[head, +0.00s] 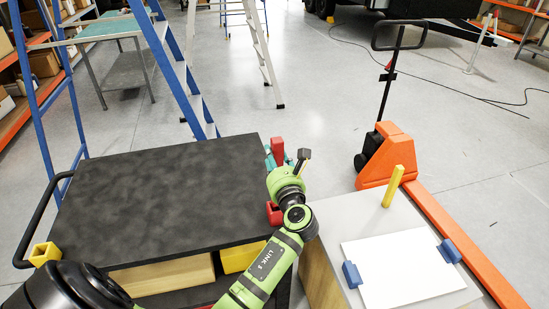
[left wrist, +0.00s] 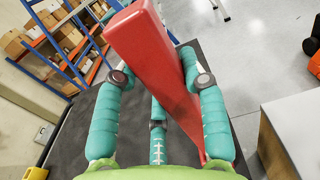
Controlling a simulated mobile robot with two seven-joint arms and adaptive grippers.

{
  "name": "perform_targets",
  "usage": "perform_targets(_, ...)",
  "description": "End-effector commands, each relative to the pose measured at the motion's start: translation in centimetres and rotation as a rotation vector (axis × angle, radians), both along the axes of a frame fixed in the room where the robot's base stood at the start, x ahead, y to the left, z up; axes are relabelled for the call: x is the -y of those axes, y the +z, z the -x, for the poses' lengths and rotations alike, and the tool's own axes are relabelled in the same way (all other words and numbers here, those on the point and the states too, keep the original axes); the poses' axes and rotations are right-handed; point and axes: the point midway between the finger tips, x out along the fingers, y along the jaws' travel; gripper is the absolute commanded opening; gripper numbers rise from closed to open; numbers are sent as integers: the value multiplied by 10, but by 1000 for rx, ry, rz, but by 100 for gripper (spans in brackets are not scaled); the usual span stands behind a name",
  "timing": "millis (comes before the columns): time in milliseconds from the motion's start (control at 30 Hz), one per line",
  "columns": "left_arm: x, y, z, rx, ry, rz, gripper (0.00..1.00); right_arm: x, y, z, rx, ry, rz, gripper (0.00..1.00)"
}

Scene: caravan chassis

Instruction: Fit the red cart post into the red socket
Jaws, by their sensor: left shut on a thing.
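The red cart post (head: 278,150) is held by my left gripper (head: 274,160), whose teal fingers close around it. In the left wrist view the post (left wrist: 150,60) runs between the teal fingers, its broad end at the top and its narrower-looking end low at the right. The red socket (head: 273,213) is at the right edge of the black cart (head: 160,190), partly hidden by my left arm. The post is above the cart's right side, apart from the socket as far as the head view shows. I cannot make out the red socket in the left wrist view. My right gripper is not in view.
A yellow socket (head: 45,254) sits at the cart's near left corner. A grey-topped bench (head: 335,225) at the right bears a yellow post (head: 394,187) and a white sheet (head: 402,268) with blue clamps. An orange pallet truck (head: 385,155) stands behind it. Blue ladder legs (head: 180,70) stand behind the cart.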

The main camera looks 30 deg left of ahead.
Motion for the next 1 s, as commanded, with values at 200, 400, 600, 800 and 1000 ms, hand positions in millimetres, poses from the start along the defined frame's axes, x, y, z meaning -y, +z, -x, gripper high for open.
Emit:
perform_targets(200,0,2,0,2,0,-1,0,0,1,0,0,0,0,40)
perform_targets(400,0,2,0,1,0,-2,0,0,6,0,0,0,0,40)
perform_targets(600,0,1,0,2,0,-1,0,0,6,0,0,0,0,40)
perform_targets(800,0,1,0,2,0,-1,0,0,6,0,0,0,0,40)
perform_targets(1000,0,2,0,2,0,-1,0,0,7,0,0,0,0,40)
